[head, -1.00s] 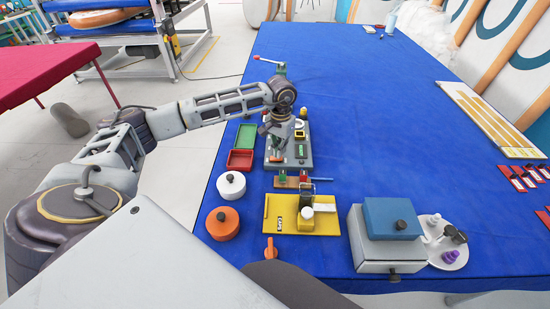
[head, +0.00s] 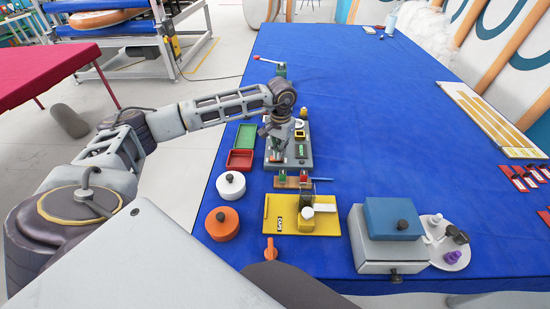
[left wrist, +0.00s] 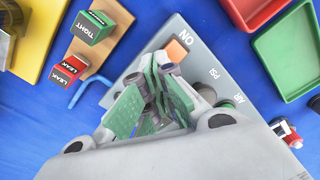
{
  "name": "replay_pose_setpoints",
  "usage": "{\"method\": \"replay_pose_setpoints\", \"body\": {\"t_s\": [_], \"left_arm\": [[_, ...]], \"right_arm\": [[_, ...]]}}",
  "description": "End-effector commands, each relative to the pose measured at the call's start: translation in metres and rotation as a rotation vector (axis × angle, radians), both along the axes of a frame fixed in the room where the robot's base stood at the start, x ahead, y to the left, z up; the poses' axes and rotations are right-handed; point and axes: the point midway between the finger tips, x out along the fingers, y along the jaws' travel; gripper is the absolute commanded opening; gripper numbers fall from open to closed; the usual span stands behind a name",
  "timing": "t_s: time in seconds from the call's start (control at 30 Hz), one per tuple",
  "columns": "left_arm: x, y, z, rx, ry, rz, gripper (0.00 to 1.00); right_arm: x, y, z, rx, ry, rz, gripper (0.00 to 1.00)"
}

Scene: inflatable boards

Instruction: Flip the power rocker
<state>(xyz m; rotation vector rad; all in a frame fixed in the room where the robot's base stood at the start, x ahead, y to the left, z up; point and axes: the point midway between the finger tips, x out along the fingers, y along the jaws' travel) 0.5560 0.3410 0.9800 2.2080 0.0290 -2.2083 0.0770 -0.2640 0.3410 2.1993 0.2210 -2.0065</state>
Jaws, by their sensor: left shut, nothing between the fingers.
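The grey control panel (head: 304,163) lies on the blue table in front of my left arm. In the left wrist view, the panel (left wrist: 215,68) carries the printed words ON, PSI and AIR. An orange rocker (left wrist: 177,50) sits beside the ON label; its lower side is partly hidden by my fingers. My left gripper (head: 278,150) is over the left part of the panel and points down. In the left wrist view, my left gripper (left wrist: 160,66) is shut and empty, its green-padded tips close to the rocker. I cannot tell whether they touch it. My right gripper is out of view.
A green tray (head: 246,136) and red tray (head: 240,160) stand left of the panel. A wooden block stand with LEAK and TIGHT tags (left wrist: 97,57), a yellow board (head: 283,225), a white pot (head: 231,186) and an orange pot (head: 222,224) are nearer.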

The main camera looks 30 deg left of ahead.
Motion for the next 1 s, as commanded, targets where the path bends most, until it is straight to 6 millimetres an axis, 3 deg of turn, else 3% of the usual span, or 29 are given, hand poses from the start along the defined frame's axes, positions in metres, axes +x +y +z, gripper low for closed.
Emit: {"method": "replay_pose_setpoints", "body": {"t_s": [1.0], "left_arm": [[-0.0001, 0.0000, -0.0098, 0.000, 0.000, 0.000, 0.00]], "right_arm": [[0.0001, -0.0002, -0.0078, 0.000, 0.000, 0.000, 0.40]]}}
